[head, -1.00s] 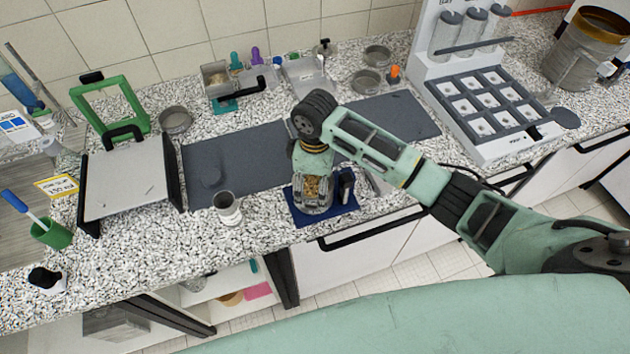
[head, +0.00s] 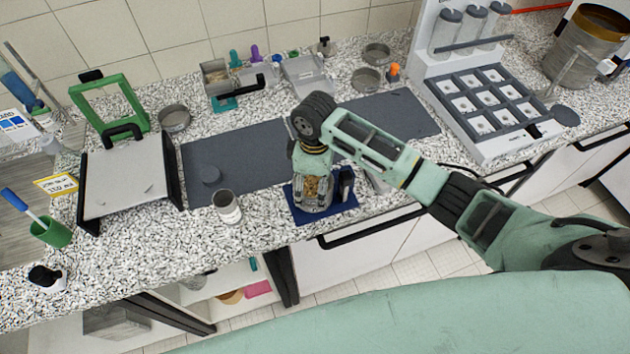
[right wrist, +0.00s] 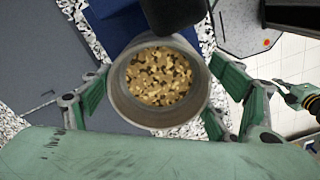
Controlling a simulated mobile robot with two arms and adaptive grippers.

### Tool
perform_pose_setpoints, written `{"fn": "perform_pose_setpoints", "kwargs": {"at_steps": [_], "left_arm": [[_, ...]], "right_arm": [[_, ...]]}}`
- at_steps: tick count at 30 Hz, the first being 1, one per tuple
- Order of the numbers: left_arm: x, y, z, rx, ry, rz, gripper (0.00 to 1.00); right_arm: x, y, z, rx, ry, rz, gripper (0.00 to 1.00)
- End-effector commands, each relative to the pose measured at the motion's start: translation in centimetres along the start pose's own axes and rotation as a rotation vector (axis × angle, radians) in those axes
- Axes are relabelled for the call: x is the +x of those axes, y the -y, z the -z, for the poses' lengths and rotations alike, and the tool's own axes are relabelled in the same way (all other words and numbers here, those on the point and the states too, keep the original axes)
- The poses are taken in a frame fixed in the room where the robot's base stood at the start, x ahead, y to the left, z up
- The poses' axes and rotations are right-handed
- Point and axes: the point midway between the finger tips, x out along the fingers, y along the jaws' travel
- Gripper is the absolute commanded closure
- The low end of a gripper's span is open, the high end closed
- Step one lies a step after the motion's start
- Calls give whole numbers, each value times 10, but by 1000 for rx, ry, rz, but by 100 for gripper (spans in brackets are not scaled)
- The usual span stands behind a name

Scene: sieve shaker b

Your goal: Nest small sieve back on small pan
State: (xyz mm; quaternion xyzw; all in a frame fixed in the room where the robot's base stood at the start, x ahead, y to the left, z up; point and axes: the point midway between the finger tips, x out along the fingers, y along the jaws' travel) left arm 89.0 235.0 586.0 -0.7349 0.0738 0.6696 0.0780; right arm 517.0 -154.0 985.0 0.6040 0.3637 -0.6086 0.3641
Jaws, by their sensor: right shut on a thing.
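My right gripper (head: 313,192) is shut on a round metal vessel, which looks like the small sieve. In the right wrist view its grey rim (right wrist: 118,100) sits between the two green fingers, with golden-brown grains inside. The gripper (right wrist: 158,78) holds it upright over the blue base (head: 337,214) near the counter's front edge. The small pan cannot be made out; anything under the held vessel is hidden. I cannot tell whether the vessel touches what is below. A green and black part, likely my left gripper (right wrist: 302,98), shows at the right wrist view's right edge.
A dark upright part (head: 346,184) stands on the blue base close right of the gripper. Shallow metal dishes (head: 367,79) stand behind.

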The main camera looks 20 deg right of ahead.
Motion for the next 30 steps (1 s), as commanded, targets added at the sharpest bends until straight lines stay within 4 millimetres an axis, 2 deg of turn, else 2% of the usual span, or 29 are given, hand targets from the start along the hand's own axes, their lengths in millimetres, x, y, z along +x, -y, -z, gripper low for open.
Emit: {"fn": "perform_pose_setpoints", "kwargs": {"at_steps": [11,12,18,30], "left_arm": [[0,0,0,0,1,0,100],[0,0,0,0,1,0,100],[0,0,-1,0,1,0,100],[0,0,-1,0,1,0,100]], "right_arm": [[2,0,0,0,-1,-1,50],[2,0,0,-1,-1,-1,17],[2,0,0,-1,-1,-1,0],[-1,0,0,0,0,-1,0]]}}
